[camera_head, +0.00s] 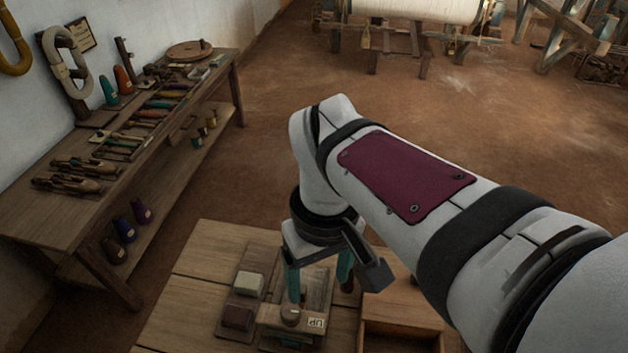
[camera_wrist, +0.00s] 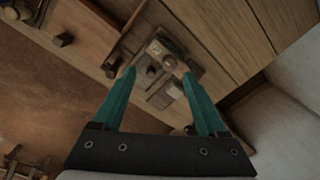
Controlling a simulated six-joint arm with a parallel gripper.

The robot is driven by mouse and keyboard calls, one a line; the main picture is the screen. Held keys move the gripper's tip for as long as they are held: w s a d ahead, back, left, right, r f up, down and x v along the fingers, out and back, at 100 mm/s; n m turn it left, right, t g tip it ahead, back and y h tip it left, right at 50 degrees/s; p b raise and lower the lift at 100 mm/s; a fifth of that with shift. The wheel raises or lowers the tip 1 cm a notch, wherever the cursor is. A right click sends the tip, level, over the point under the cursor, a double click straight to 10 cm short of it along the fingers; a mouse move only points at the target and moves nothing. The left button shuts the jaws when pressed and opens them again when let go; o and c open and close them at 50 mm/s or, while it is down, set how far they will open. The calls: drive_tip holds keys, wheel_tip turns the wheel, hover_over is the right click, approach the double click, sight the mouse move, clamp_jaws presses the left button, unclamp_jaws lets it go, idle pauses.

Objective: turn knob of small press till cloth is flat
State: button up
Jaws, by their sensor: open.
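The small press (camera_head: 283,313) stands on the wooden table in front of me, a wooden block with a round knob (camera_head: 290,314) on top and a label reading "UP" beside it. In the wrist view the press (camera_wrist: 165,60) lies between and beyond the fingertips. My gripper (camera_head: 318,292) hangs above the press with its teal fingers spread; in the wrist view the open gripper (camera_wrist: 159,73) holds nothing. In the head view one finger passes close to the knob; I cannot tell whether it touches. I cannot make out the cloth or whether it is flat.
A pale block (camera_head: 249,284) and a dark block (camera_head: 237,317) sit left of the press. An open wooden box (camera_head: 402,335) is at its right. A workbench (camera_head: 60,215) with tools and thread cones runs along the left wall. Open floor lies beyond the table.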

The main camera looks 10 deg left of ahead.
sight(290, 310)
drive_tip(key=w+a+n, duration=0.1)
drive_tip(key=a+n, duration=0.3)
drive_tip(key=a, duration=0.1)
drive_tip(key=f, duration=1.5)
drive_tip(key=shift+w+a+f, duration=0.1)
drive_tip(key=shift+w+f, duration=0.1)
drive_tip(key=shift+c, duration=0.2)
clamp_jaws()
